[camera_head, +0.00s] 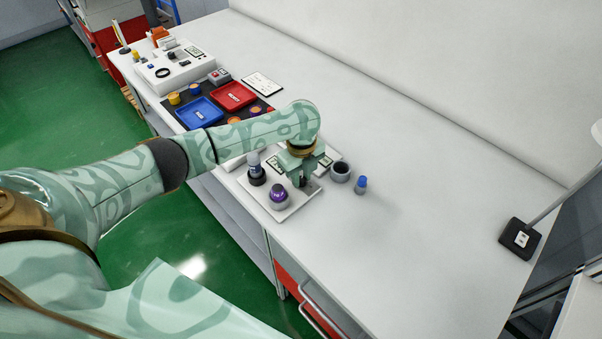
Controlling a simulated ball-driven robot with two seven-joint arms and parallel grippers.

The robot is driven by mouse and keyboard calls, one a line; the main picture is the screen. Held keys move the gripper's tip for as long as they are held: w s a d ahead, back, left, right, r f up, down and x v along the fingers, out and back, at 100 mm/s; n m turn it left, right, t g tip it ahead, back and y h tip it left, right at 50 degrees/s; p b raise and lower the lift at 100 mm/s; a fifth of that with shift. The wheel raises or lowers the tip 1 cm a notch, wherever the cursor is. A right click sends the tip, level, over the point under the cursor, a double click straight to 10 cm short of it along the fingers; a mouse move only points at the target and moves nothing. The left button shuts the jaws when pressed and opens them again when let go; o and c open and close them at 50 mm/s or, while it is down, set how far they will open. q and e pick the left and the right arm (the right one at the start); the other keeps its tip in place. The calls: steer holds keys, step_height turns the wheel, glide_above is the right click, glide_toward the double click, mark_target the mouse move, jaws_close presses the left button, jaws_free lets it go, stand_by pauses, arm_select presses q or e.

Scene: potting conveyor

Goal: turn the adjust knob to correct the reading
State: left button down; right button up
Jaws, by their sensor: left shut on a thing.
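My left gripper (303,182) points down over the right part of a white instrument panel (282,212) on the bench. It is shut on a small dark piece at the panel, which looks like the adjust knob; the fingers hide most of it. A small display (274,161) shows partly behind the gripper, and its reading is too small to make out. On the same panel stand a pale vial (254,160) in a black holder and a purple-topped round grey piece (279,196). My right gripper is not in view.
Right of the panel stand a dark-mouthed grey cup (340,173) and a blue-capped vial (361,185), close to the gripper. Beyond my arm lie a blue tray (198,112) and a red tray (234,96). The bench on the right is clear up to a black lamp base (520,238).

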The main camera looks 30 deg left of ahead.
mark_target(302, 179)
arm_select(q)
steer(key=c, duration=1.2)
jaws_free()
step_height(302, 179, up, 16)
steer(key=p, duration=0.6)
steer(key=shift+r, duration=0.15)
